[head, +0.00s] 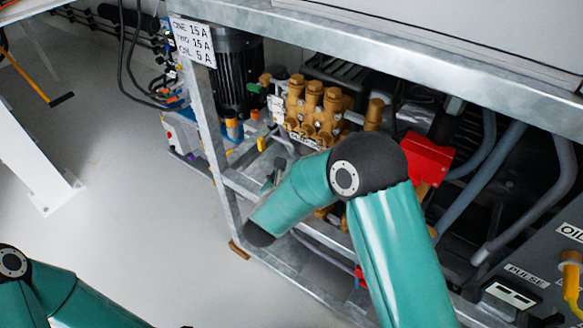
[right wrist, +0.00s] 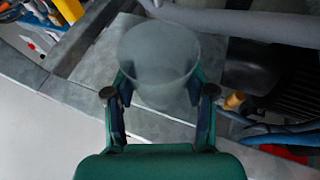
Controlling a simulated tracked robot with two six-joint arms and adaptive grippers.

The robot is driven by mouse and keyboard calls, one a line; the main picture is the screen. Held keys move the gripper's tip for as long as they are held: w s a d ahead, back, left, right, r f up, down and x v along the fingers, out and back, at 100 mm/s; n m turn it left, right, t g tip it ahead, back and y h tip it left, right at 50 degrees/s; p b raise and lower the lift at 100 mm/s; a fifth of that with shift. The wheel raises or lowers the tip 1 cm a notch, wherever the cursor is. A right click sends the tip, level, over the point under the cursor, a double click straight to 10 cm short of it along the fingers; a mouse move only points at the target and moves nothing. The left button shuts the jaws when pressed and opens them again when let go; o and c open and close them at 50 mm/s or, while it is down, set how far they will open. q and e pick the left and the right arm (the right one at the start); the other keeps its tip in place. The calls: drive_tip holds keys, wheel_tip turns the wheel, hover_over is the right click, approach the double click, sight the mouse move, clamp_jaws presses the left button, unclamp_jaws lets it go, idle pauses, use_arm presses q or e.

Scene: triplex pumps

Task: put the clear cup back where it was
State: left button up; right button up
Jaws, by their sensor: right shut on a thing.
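The clear cup (right wrist: 158,50) is in the right wrist view, translucent grey with its wide round rim facing the camera. My right gripper (right wrist: 158,88) is shut on it, with one finger on each side of its lower part. Behind the cup is a flat grey metal surface (right wrist: 98,58); I cannot tell whether the cup touches it. In the head view my right arm reaches into the pump frame, and I cannot make out the cup or the right gripper clearly there. My left gripper is out of view; only part of the left arm shows at lower left.
A galvanised frame (head: 205,130) surrounds the brass pump (head: 316,105), a black motor (head: 236,75) and a red part (head: 426,158). Grey hoses (head: 480,185) run at right. In the wrist view, blue hoses (right wrist: 280,135) lie right of the gripper. Open floor is at left.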

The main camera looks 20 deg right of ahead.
sight(291, 161)
drive_tip(key=w+d, duration=0.1)
drive_tip(key=w, duration=0.1)
drive_tip(key=w+d, duration=0.1)
drive_tip(key=w, duration=0.1)
drive_tip(key=w+d, duration=0.1)
drive_tip(key=w, duration=0.1)
drive_tip(key=shift+d, duration=0.2)
drive_tip(key=shift+f+b, duration=0.3)
drive_tip(key=shift+f, duration=1.45)
drive_tip(key=shift+f, duration=0.1)
drive_tip(key=o, duration=1.2)
